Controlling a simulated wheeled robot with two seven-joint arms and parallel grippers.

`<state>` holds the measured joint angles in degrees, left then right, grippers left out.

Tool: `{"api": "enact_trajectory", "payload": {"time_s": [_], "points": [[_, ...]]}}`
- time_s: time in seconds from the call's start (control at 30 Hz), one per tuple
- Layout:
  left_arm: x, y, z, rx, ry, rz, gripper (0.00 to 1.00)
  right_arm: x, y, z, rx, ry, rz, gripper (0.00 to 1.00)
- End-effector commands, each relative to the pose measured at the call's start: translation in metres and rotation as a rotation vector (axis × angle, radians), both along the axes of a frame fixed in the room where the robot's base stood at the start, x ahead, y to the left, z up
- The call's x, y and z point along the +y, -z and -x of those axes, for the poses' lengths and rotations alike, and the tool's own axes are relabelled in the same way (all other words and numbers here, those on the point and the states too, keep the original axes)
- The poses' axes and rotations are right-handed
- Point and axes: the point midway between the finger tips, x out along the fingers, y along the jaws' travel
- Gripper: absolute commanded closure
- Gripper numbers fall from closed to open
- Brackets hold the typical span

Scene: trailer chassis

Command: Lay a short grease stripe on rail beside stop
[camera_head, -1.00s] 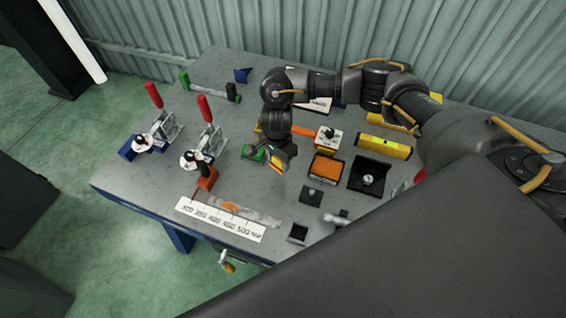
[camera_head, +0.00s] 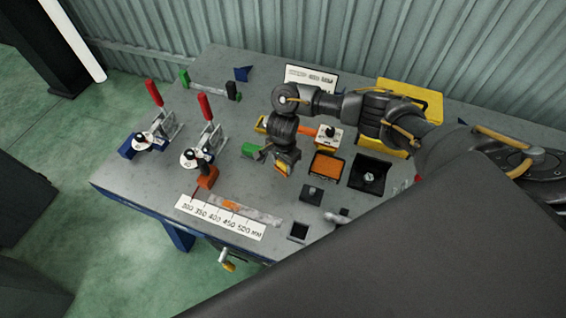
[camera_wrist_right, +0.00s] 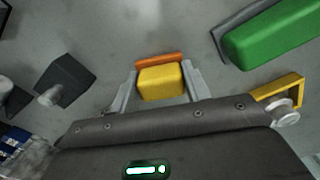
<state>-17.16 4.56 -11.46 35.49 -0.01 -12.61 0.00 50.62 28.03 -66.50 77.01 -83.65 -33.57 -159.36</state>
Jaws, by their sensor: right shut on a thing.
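My right gripper (camera_head: 283,166) is shut on a yellow block (camera_wrist_right: 161,82) with an orange strip along its far edge. It holds this over the middle of the table, beside a green block (camera_head: 253,151). A narrow grey metal strip (camera_head: 262,215), which looks like the rail, lies near the front edge behind a white millimetre scale (camera_head: 220,218). An orange patch (camera_head: 231,206) shows on the strip; I cannot tell whether it is grease. An orange-red block (camera_head: 207,178), possibly the stop, stands at the strip's left end. My left gripper is not in view.
Two toggle clamps with red handles (camera_head: 154,93) (camera_head: 206,107) stand left of the strip. An orange pad in a dark frame (camera_head: 327,166), a black tray (camera_head: 370,172) and a square socket (camera_head: 298,231) lie to the right. Bare table separates the gripper and strip.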

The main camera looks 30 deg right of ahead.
Motion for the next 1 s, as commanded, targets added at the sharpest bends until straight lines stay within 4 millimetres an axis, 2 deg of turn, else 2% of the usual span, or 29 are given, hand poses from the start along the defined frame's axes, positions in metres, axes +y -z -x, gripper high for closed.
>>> {"api": "enact_trajectory", "payload": {"time_s": [0.17, 0.2, 0.33, 0.6, 0.73, 1.0], "points": [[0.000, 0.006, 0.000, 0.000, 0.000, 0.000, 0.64, 0.000, 0.005, 0.000, -0.001, 0.000, 0.000, 0.71], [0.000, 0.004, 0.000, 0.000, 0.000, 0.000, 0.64, 0.000, 0.003, 0.000, 0.000, 0.000, 0.000, 0.48], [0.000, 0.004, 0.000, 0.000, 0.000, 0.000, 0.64, 0.000, 0.003, 0.000, 0.000, 0.000, 0.000, 0.31], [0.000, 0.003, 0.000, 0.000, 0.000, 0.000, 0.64, 0.000, 0.002, 0.000, 0.000, 0.001, 0.000, 0.31], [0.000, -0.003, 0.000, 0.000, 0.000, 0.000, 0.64, 0.000, -0.006, -0.001, -0.002, -0.001, 0.000, 0.31], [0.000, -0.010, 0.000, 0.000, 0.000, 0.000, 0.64, -0.001, -0.059, -0.002, -0.007, -0.004, 0.002, 0.31]]}}
